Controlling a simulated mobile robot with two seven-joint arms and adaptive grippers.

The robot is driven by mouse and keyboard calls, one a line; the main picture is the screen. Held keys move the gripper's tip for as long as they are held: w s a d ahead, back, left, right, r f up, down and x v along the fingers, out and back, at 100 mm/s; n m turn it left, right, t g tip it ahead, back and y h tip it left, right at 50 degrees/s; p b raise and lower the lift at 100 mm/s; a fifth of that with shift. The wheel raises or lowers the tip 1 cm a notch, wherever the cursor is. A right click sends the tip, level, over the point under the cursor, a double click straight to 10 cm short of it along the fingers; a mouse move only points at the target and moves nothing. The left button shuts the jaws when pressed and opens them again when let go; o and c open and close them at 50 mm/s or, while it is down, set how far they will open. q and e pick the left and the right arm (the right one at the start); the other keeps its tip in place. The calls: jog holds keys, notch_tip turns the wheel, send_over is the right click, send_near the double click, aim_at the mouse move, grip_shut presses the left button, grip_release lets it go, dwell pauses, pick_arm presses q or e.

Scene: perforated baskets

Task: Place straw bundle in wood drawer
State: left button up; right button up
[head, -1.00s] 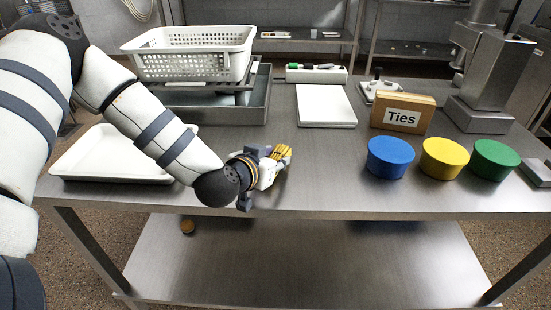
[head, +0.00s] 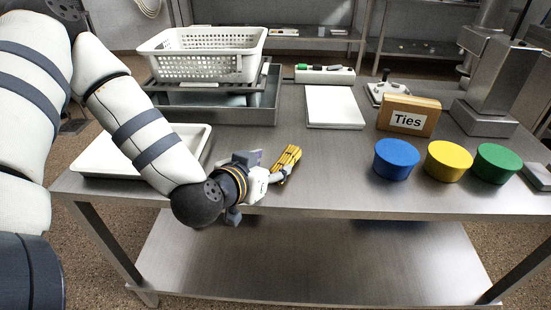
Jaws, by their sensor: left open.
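The straw bundle (head: 287,160) is a small yellow-tan bunch of thin stalks with a darker band, near the front middle of the table. My left gripper (head: 279,177) is open at the near end of the bundle, with its fingers towards it. Whether a finger touches the bundle I cannot tell. The wooden box labelled "Ties" (head: 425,129) stands at right on the table; it is the only wooden, drawer-like thing I see, and its inside is hidden. My right gripper is not in view.
Blue (head: 396,160), yellow (head: 447,162) and green (head: 496,164) round tubs stand at the front right. A white board (head: 334,107) lies behind the bundle. A white tray (head: 92,165) and a perforated basket (head: 200,67) are on the left. The table's middle is clear.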

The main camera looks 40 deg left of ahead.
aim_at(284, 159)
pick_arm(q)
jog(key=shift+o, duration=0.5)
jog(key=v, duration=0.2)
jog(key=shift+s+r+p, duration=0.15)
jog(key=shift+r+p, duration=0.15)
jog(key=shift+p, duration=0.1)
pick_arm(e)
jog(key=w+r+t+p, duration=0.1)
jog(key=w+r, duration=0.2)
pick_arm(q)
jog(key=x, duration=0.2)
jog(key=b+x, duration=0.1)
jog(key=x, duration=0.1)
jog(key=shift+a+f, duration=0.15)
jog(key=shift+f, duration=0.2)
jog(key=b+x, duration=0.1)
jog(key=x, duration=0.3)
jog(key=b+x, duration=0.1)
jog(key=x, duration=0.2)
jog(key=shift+w+f, duration=0.25)
jog(key=shift+f, duration=0.15)
jog(key=shift+w+r, duration=0.1)
jog(key=shift+r, duration=0.15)
jog(key=shift+c, duration=0.8)
jog(key=c, duration=0.9)
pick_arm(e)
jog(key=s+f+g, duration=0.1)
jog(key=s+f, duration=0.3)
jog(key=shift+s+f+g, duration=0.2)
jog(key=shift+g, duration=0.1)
